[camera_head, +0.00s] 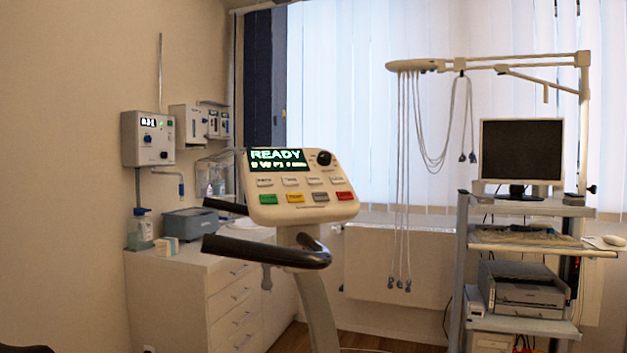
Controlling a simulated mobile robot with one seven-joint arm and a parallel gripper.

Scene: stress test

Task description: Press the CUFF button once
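A cream control console (302,189) stands on a post in the middle of the view, tilted toward me. Its lit screen (277,159) reads READY in green, with a smaller line below that I cannot read clearly. A black round knob (323,158) sits right of the screen. Below is a row of several pale buttons (289,181), then a row with a green button (268,199), a yellow one (295,198), a grey one (320,197) and a red one (344,196). The labels are too small to read, so I cannot tell which is CUFF. My gripper is not in view.
Dark handlebars (283,254) curve out in front of the console. A white drawer cabinet (232,296) stands behind on the left, with wall-mounted boxes (147,138) above. A cart with a monitor (521,150) and an overhead cable arm (490,63) stands at the right.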

